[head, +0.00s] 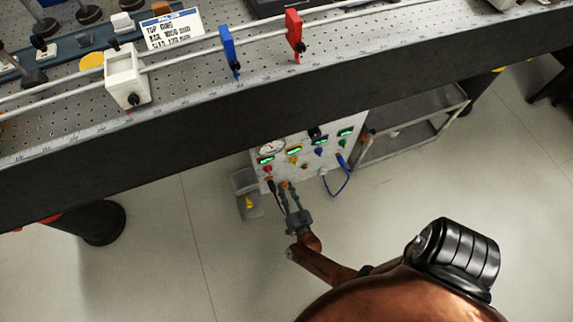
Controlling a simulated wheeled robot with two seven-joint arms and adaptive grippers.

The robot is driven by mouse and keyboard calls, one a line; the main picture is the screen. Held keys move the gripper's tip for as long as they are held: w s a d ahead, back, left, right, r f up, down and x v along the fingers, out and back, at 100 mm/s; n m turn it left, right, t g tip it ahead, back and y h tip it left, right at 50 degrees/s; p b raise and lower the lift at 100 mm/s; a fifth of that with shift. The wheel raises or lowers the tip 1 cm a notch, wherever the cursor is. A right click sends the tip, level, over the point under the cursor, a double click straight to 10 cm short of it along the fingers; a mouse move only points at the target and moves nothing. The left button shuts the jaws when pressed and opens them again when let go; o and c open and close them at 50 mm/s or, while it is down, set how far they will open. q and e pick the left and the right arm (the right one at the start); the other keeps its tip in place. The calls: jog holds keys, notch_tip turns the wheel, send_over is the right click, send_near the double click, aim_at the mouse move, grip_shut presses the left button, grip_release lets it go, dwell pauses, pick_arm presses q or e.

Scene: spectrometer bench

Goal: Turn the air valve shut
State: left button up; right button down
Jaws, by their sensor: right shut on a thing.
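The valve panel (318,168) is a pale box below the bench, with a round gauge (271,147), lit green displays and several coloured knobs. My right gripper (278,187) reaches up to the panel's lower left edge. Its fingers are shut on a small part there, which I take to be the air valve. The fingers and the small size mostly hide that part, so its handle's angle cannot be told. My left gripper is not in view.
The perforated bench top (190,75) and its dark front edge (300,85) lie above the panel. On it stand a blue plate (228,47), a red plate (293,30) and a white block (125,75). A blue hose (342,187) loops at right, near a grey cart (410,125).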

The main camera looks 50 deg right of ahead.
jog(key=shift+n, duration=0.5)
jog(key=c, duration=1.6)
grip_release()
